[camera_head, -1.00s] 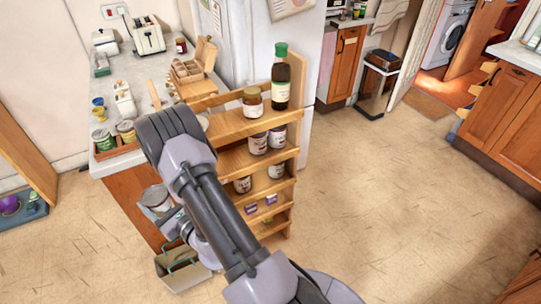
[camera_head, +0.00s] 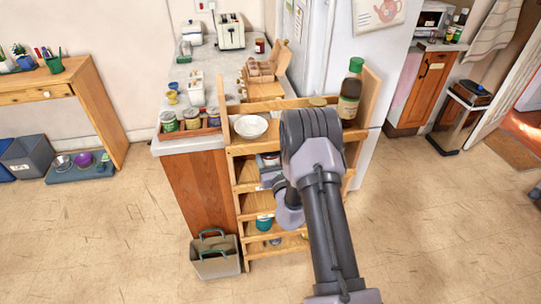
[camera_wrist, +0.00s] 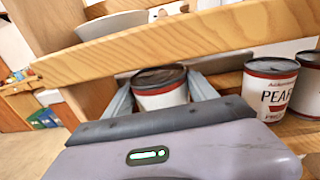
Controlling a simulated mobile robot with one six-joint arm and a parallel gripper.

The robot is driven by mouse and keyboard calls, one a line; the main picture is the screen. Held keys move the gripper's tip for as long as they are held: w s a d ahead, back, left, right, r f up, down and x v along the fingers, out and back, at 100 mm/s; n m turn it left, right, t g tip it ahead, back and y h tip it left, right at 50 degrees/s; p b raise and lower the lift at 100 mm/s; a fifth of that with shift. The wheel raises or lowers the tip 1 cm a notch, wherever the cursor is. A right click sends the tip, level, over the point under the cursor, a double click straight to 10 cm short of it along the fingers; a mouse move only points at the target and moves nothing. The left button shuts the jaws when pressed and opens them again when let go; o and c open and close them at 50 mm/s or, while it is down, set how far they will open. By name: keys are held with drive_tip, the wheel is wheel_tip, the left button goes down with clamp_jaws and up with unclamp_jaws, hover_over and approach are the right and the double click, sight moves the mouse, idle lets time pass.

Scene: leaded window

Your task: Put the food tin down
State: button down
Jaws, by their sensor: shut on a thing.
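My gripper (camera_wrist: 160,92) is shut on the food tin (camera_wrist: 160,92) in the wrist view, with one finger on each side of it. The tin is pale with a red band and a dark lid. It is at the wooden shelf rack (camera_head: 240,170), just under a slanting rail (camera_wrist: 160,45) in the wrist view. I cannot tell whether its base touches the shelf board. In the head view my arm covers most of the gripper and tin. A tin labelled PEAR (camera_wrist: 267,95) stands to the right, apart from the held tin.
Another tin (camera_wrist: 308,88) stands beyond the PEAR tin. On the rack top are a white bowl (camera_head: 250,127) and a green-capped bottle (camera_head: 350,92). A teal tin (camera_head: 264,223) is on a lower shelf. A grey caddy (camera_head: 215,258) stands on the floor at left.

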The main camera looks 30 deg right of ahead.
drive_tip(key=shift+w+d+f+b, duration=0.15)
drive_tip(key=shift+w+f+b, duration=0.4)
drive_tip(key=shift+w, duration=0.3)
drive_tip(key=shift+w+d+f+b, duration=0.2)
drive_tip(key=shift+w+f+b, duration=0.1)
drive_tip(key=shift+w+f, duration=0.4)
drive_tip(key=shift+w+d+f+b, duration=0.15)
drive_tip(key=shift+w+f+b, duration=0.35)
drive_tip(key=shift+w, duration=0.45)
drive_tip(key=shift+f, duration=0.2)
drive_tip(key=shift+c, duration=1.4)
unclamp_jaws()
drive_tip(key=shift+r, duration=0.1)
drive_tip(key=shift+s+r, duration=0.15)
drive_tip(key=shift+s, duration=0.05)
drive_tip(key=p+v, duration=0.2)
drive_tip(key=v, duration=0.9)
drive_tip(key=shift+s, duration=0.35)
